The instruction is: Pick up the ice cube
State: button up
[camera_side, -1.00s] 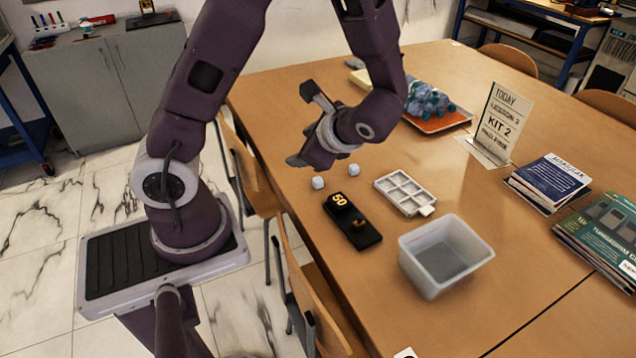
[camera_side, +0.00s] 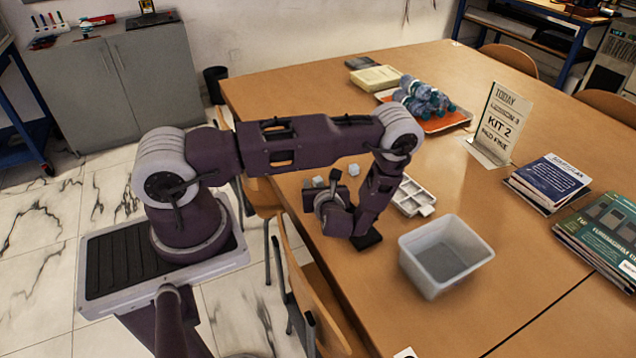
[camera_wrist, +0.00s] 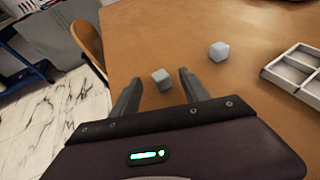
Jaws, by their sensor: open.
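Two small pale ice cubes lie on the wooden table. The nearer ice cube (camera_wrist: 162,78) shows between and just beyond my fingertips in the wrist view; it also shows in the side view (camera_side: 318,181), close to my gripper. The other ice cube (camera_wrist: 219,51) lies farther off to the right in the wrist view, and in the side view (camera_side: 353,169) it is just behind my gripper. My gripper (camera_wrist: 161,83) is open and empty, with one finger toward each side of the nearer cube. I cannot tell whether the fingers touch the table.
A white compartment tray (camera_side: 411,196) lies right of my gripper. A translucent bin (camera_side: 446,255) stands nearer the front. A black device on the table is mostly hidden by my arm. The table edge (camera_wrist: 104,62) is close on the left in the wrist view.

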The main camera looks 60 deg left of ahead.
aim_at(318, 182)
jog(key=shift+x, duration=1.25)
jog(key=shift+r, duration=0.1)
grip_shut()
